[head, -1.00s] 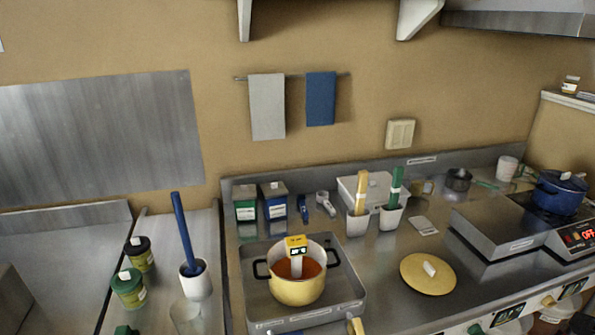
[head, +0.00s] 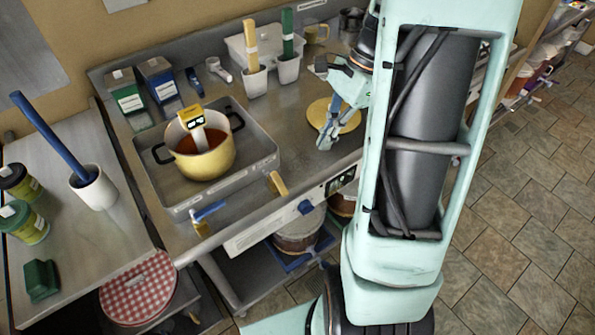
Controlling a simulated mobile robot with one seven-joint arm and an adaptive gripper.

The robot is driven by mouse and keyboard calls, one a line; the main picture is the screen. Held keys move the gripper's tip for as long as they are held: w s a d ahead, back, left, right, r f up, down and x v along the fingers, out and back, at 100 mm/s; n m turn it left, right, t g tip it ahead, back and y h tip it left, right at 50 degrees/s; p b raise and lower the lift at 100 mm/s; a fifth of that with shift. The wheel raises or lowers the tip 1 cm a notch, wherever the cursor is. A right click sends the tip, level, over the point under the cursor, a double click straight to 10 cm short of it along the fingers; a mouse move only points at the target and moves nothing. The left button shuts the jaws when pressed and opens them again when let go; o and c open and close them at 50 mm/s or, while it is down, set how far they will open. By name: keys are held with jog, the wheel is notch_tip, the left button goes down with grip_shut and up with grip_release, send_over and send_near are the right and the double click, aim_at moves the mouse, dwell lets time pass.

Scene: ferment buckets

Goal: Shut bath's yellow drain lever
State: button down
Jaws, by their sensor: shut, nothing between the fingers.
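The bath (head: 258,165) is a shallow metal tray on the steel counter, with a yellow pot (head: 205,163) standing in it. The yellow drain lever (head: 277,183) sits at the bath's front right corner, by the counter's front edge. Its handle looks tilted; I cannot tell its exact setting. A blue lever (head: 208,211) sits at the bath's front left. My gripper (head: 324,145) is shut and empty, pointing down in front of the yellow lid, to the right of and behind the yellow lever. It appears apart from the lever.
A yellow lid (head: 345,116) lies on the counter behind my gripper. White holders with a yellow tool (head: 250,45) and a green tool (head: 287,35) stand further back. Clear counter lies between bath and lid.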

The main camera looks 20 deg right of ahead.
aim_at(279, 184)
jog(key=shift+a, duration=0.2)
jog(key=a+f+p, duration=0.1)
jog(key=a+f, duration=0.6)
jog(key=f, duration=0.2)
jog(key=shift+s+a+f, duration=0.15)
jog(key=shift+s+a, duration=0.15)
